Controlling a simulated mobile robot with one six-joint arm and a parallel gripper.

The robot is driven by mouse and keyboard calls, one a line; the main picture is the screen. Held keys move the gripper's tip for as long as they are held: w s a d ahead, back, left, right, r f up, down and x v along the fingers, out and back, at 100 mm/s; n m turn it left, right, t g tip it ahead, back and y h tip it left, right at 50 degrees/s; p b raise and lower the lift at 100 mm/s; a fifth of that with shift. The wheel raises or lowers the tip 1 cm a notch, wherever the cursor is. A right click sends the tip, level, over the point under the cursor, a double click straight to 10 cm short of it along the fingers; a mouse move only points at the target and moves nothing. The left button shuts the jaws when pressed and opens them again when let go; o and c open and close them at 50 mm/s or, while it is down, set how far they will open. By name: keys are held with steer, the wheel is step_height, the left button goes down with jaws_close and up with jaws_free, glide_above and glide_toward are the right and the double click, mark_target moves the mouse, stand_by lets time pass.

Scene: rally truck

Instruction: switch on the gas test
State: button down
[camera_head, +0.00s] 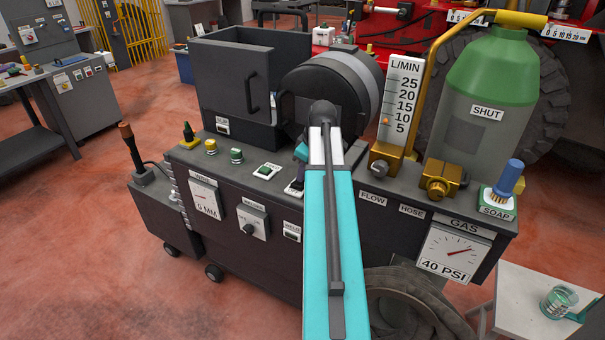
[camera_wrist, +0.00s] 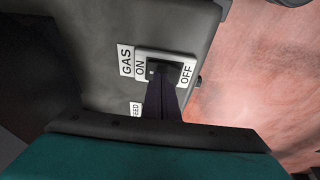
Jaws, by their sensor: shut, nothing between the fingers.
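The gas switch is a white plate (camera_wrist: 187,74) marked ON on the left and OFF on the right in the wrist view, with a GAS label (camera_wrist: 125,61) beside the ON end. Its dark rocker (camera_wrist: 152,68) sits in the middle and is partly covered by my fingers. My gripper (camera_wrist: 163,76) is shut and empty, its dark fingertips over the rocker. Whether they touch it, and which way the rocker is set, I cannot tell. In the head view my teal arm hides most of the gripper, and a plate with a dark switch (camera_head: 294,187) shows just left of the arm.
A FEED label (camera_wrist: 135,110) lies near the fingers. On the welder top stand a green button plate (camera_head: 267,172), a flow meter (camera_head: 402,95) and a brass valve (camera_head: 440,182). A green-topped cylinder (camera_head: 490,90) reads SHUT. The GAS gauge (camera_head: 455,250) reads 40 PSI.

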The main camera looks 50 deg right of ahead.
steer(key=shift+r, duration=0.2)
steer(key=shift+w+d+r+p, duration=0.1)
steer(key=shift+d+r+p, duration=0.05)
steer(key=shift+r+p, duration=0.75)
steer(key=shift+d+r+p, duration=0.15)
steer(key=shift+r+p, duration=0.45)
steer(key=shift+r, duration=0.5)
steer(key=shift+d+r+b, duration=0.2)
steer(key=shift+b, duration=0.15)
step_height(320, 180, up, 8)
steer(key=s+d+b, duration=0.2)
steer(key=shift+s+d+r, duration=0.15)
steer(key=shift+d+r, duration=0.1)
steer(key=shift+d, duration=0.1)
